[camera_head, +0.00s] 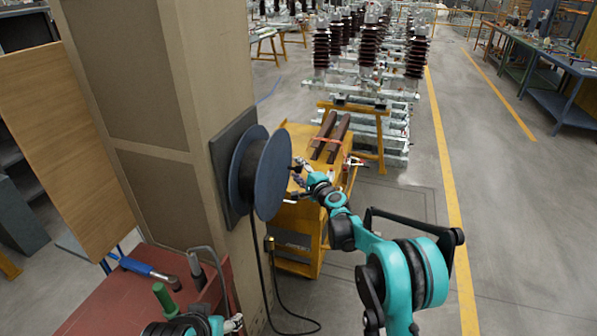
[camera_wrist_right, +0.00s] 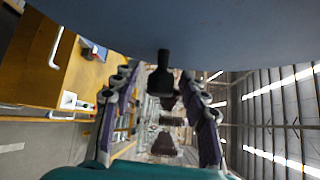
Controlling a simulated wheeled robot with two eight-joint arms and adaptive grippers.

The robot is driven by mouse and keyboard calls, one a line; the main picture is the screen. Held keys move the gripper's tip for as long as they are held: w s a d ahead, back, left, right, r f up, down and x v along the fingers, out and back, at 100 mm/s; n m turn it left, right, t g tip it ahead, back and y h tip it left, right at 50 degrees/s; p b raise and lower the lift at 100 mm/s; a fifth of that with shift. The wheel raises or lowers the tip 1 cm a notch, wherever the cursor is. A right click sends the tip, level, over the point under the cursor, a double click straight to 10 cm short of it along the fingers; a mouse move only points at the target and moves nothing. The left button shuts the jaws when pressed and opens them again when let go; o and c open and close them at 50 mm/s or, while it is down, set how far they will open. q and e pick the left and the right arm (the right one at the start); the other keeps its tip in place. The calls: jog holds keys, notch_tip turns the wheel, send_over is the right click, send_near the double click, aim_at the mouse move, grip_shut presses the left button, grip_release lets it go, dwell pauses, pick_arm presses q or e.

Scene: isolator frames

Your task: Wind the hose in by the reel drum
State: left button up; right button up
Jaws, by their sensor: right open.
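The reel drum (camera_head: 271,176) is a blue disc with a dark core, mounted on a dark plate on the side of a tan column. The dark hose (camera_head: 257,262) hangs from it, loops on the floor and rises to an end piece (camera_head: 269,243) beside the yellow cart. My right gripper (camera_head: 296,181) is open at the drum's right face. In the right wrist view the blue face fills the top, and a black crank knob (camera_wrist_right: 162,76) sticks out between my spread fingers, with gaps on both sides. My left gripper (camera_head: 234,323) shows only partly at the bottom edge.
A yellow cart (camera_head: 296,216) with brown bars on top stands close behind my right gripper. A red bench (camera_head: 130,300) with tools is at the lower left. The tan column (camera_head: 165,110) stands left of the drum. Open floor lies to the right.

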grip_shut()
